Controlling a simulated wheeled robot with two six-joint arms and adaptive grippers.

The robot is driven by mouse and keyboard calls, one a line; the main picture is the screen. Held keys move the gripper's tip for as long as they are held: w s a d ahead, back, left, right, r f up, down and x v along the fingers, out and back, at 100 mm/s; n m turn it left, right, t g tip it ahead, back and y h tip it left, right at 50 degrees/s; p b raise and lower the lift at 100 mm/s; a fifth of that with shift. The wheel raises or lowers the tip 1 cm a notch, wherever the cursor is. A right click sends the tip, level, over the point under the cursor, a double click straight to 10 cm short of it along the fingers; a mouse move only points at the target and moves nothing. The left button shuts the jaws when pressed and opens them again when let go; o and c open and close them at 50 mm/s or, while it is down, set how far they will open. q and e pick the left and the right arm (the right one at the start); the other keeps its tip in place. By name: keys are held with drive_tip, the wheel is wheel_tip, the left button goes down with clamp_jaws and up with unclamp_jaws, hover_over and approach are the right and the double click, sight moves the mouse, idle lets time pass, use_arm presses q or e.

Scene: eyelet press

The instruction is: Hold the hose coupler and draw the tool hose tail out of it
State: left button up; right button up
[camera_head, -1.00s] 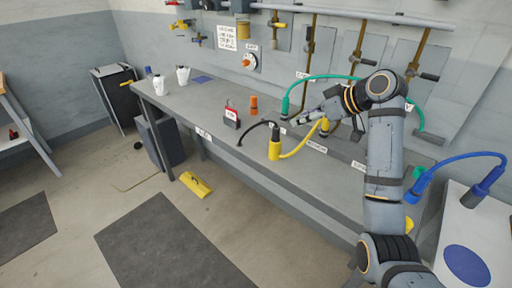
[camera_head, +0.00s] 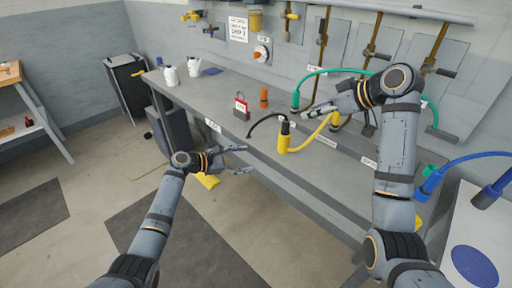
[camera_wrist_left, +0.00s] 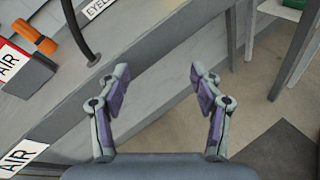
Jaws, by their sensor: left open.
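The yellow hose coupler (camera_head: 284,142) stands on the bench in the head view, with a black top. A black hose tail (camera_head: 262,120) arches from the bench to that top; its lower end also shows in the left wrist view (camera_wrist_left: 78,28). A yellow hose (camera_head: 312,134) runs from the coupler to the right. My left gripper (camera_head: 246,159) is open and empty just off the bench's front edge, left of and nearer than the coupler; it also shows in the left wrist view (camera_wrist_left: 160,82). My right gripper (camera_head: 305,111) is above and right of the coupler; its jaw state is unclear.
Green (camera_head: 335,70) and blue (camera_head: 462,161) hoses are to the right. White bottles (camera_head: 170,76) stand at the far left of the bench (camera_head: 215,92). The floor in front is open.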

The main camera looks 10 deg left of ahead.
use_arm(q)
wheel_tip(320, 180, up, 5)
drive_tip(key=h, duration=0.1)
drive_tip(key=n+h, duration=0.3)
drive_tip(key=n, duration=0.1)
approach(279, 142)
drive_tip(key=x, duration=1.2)
drive_tip(key=shift+w+d+f, duration=0.1)
drive_tip(key=shift+w+f, duration=0.05)
drive_tip(key=shift+w, duration=0.1)
